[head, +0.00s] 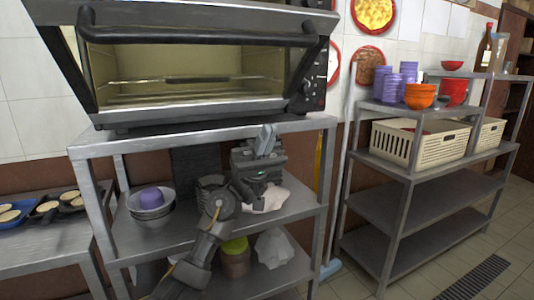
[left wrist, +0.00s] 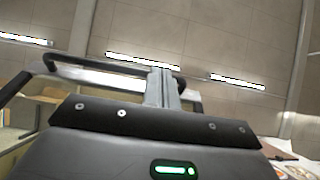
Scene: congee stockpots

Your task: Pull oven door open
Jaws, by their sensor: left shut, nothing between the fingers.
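The oven (head: 190,75) stands on top of a metal rack in the head view. Its black bar handle (head: 200,38) runs across the upper front, above the window with a wire rack behind it. I cannot tell whether the door is slightly ajar. My left gripper (head: 265,138) is below the oven's lower right front, fingers pointing up, shut and empty, apart from the handle. In the left wrist view its fingers (left wrist: 161,88) stand in front of a dark bar that looks like the handle (left wrist: 105,68). My right gripper is not in view.
The metal rack (head: 200,133) holds bowls (head: 150,208) and other items on its shelf, close to my left arm. A second rack (head: 410,205) at right holds cream baskets (head: 415,145) and coloured bowls. A tray of food (head: 35,212) lies at far left.

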